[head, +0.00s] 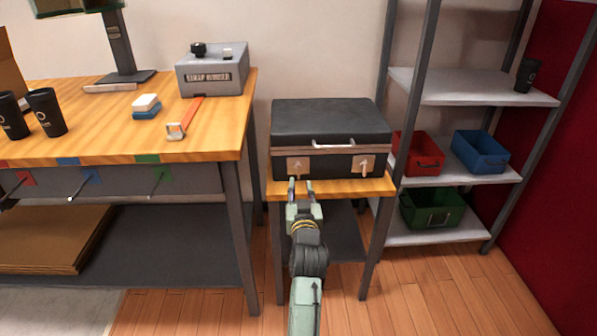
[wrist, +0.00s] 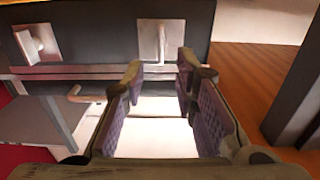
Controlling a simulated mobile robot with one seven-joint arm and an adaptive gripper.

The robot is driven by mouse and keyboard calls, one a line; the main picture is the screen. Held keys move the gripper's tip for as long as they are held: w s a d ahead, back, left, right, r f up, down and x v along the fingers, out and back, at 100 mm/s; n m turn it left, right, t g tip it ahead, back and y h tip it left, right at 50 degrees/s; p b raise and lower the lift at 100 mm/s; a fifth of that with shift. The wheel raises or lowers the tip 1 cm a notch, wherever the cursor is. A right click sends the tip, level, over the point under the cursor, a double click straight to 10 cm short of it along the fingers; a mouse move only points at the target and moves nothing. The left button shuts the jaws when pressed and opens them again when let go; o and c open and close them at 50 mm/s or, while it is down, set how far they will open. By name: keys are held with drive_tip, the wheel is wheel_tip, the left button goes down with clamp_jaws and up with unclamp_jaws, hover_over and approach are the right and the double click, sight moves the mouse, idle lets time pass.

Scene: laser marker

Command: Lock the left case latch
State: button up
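The black case (head: 330,117) sits closed on a small wooden-topped stand. Its left latch (head: 297,165) and right latch (head: 362,165) are on tan plates on the front, with the pale handle (head: 346,144) between them. The wrist view is turned over, so the left latch (wrist: 162,42) shows at top centre, its lever straight along the plate. The right latch (wrist: 38,42) shows at top left. My gripper (head: 300,183) is open and empty, just in front of and slightly below the left latch. In the wrist view its fingers (wrist: 161,76) are apart; contact cannot be told.
A workbench (head: 215,125) with a grey device (head: 212,72), cups and an orange-handled tool stands to the left. A shelf (head: 435,87) with a red bin (head: 420,155), blue bin (head: 480,150) and green bin (head: 432,210) stands to the right. The floor in front is clear.

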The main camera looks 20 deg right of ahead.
sight(299, 171)
drive_tip(key=b+x, duration=0.1)
drive_tip(key=x, duration=0.7)
clamp_jaws()
idle(0.4)
